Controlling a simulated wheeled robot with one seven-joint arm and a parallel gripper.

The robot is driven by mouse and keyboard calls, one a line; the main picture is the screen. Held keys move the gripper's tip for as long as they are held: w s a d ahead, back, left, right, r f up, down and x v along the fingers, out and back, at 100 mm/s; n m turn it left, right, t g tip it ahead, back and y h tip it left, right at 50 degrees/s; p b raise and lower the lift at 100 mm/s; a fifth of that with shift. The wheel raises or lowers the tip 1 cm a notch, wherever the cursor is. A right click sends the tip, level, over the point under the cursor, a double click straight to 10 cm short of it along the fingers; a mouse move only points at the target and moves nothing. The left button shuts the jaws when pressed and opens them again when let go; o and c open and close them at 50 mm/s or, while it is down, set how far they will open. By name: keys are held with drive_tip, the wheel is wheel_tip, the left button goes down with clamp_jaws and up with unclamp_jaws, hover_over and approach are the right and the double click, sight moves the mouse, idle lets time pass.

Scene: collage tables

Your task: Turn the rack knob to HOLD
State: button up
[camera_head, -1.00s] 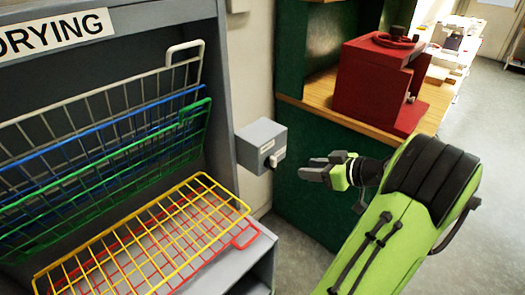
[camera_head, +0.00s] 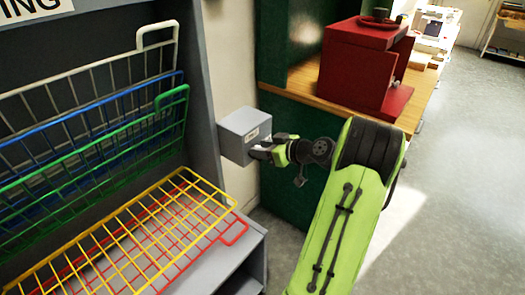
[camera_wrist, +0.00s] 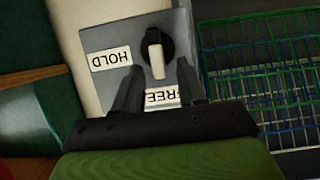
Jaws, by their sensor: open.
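The rack knob (camera_wrist: 154,54) is black with a white pointer bar, on the face of a grey box (camera_head: 239,130) mounted at the right side of the drying rack. In the wrist view, a HOLD label (camera_wrist: 110,58) is left of the knob and a FREE label (camera_wrist: 163,97) is below it. The white bar points down toward FREE. My gripper (camera_head: 262,149) is at the box face in the head view. In the wrist view my gripper (camera_wrist: 158,76) is open, with one finger at each side of the knob's lower part. Whether the fingers touch it cannot be told.
The drying rack (camera_head: 213,90) has white, blue and green wire shelves tilted up, and yellow (camera_head: 150,225) and red ones lowered. A red machine (camera_head: 365,65) stands on a wooden counter behind my arm. Open floor lies to the right.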

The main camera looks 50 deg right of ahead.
drive_tip(key=shift+w, duration=0.15)
clamp_jaws()
